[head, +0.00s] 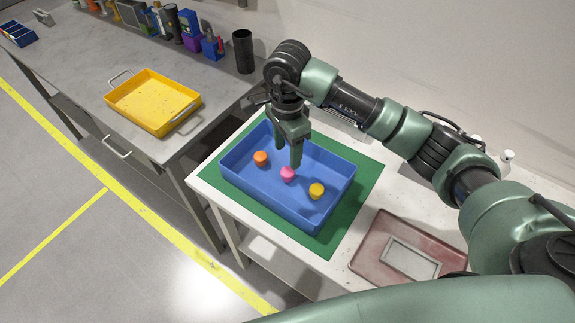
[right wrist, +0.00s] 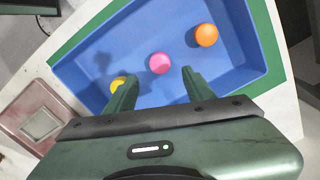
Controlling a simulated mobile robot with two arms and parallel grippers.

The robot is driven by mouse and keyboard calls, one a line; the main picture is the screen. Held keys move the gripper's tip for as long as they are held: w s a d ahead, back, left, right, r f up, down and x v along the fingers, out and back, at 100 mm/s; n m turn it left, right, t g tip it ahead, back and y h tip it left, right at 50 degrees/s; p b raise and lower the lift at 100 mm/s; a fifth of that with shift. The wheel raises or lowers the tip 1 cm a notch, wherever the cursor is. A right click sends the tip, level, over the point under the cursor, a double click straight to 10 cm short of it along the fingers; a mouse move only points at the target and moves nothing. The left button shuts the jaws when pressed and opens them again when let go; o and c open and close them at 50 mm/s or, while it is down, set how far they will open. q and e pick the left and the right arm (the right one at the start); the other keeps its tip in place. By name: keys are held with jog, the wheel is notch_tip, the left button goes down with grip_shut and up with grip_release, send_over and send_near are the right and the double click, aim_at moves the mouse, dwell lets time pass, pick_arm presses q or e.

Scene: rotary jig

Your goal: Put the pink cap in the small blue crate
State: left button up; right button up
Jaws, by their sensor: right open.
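The pink cap (head: 288,174) lies in the blue crate (head: 240,183), between an orange cap (head: 261,158) on its left and a yellow cap (head: 316,190) on its right. My right gripper (head: 288,160) is open and empty, with its fingers pointing down over the crate near the pink cap. In the right wrist view the pink cap (right wrist: 160,63) shows ahead of the gap between the open fingers (right wrist: 158,85). The orange cap (right wrist: 206,35) and the partly hidden yellow cap (right wrist: 117,84) also show there. My left gripper is not in view.
The crate stands on a green mat (head: 355,201) on a white table. A reddish tray (head: 367,245) with a grey plate is at the right. A yellow tray (head: 121,96) and a black cup (head: 243,51) stand on the grey bench at the left.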

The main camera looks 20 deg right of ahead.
notch_tip(320, 180, up, 5)
jog(key=shift+f+b, duration=0.2)
jog(key=shift+b, duration=0.2)
